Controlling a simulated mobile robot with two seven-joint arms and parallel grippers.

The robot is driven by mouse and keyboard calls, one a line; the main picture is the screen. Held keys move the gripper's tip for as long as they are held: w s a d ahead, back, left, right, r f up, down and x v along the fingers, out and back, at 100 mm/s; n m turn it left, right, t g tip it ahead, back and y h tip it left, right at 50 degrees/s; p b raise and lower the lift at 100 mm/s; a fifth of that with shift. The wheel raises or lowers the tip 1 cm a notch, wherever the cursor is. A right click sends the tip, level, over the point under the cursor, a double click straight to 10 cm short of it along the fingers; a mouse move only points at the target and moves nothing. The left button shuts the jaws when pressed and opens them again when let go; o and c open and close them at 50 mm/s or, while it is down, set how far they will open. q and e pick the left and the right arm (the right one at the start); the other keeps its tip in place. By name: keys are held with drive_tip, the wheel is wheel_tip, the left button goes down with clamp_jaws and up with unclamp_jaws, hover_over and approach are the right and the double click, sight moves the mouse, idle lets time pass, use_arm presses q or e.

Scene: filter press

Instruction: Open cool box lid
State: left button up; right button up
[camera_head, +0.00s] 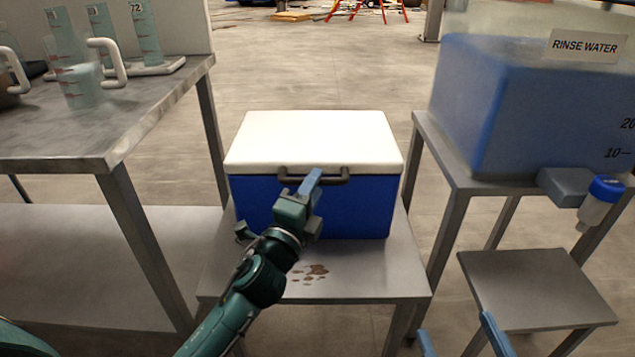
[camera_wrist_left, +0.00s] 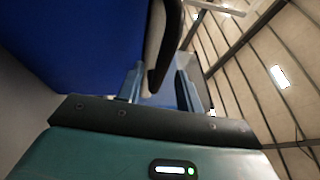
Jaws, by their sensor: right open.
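The cool box (camera_head: 345,215) is blue with a white lid (camera_head: 315,138), and the lid is shut. A dark bar handle (camera_head: 335,181) runs along the lid's front edge. My left gripper (camera_head: 311,182) is at the handle, in front of the box. In the left wrist view its fingers (camera_wrist_left: 160,92) stand apart, with the dark handle (camera_wrist_left: 167,50) reaching between them and gaps visible; contact cannot be told. My right gripper (camera_head: 457,328) is open and empty at the bottom edge, right of the box's table; only its blue fingertips show.
The box stands on a low grey table (camera_head: 385,278) with brown stains. A workbench (camera_head: 130,125) with measuring jugs is at left. A blue rinse water tank (camera_head: 520,115) stands on a table at right, above a small low stand (camera_head: 540,285).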

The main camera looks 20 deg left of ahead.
use_arm(q)
drive_tip(key=shift+x, duration=1.25)
drive_tip(key=shift+c, duration=0.4)
clamp_jaws()
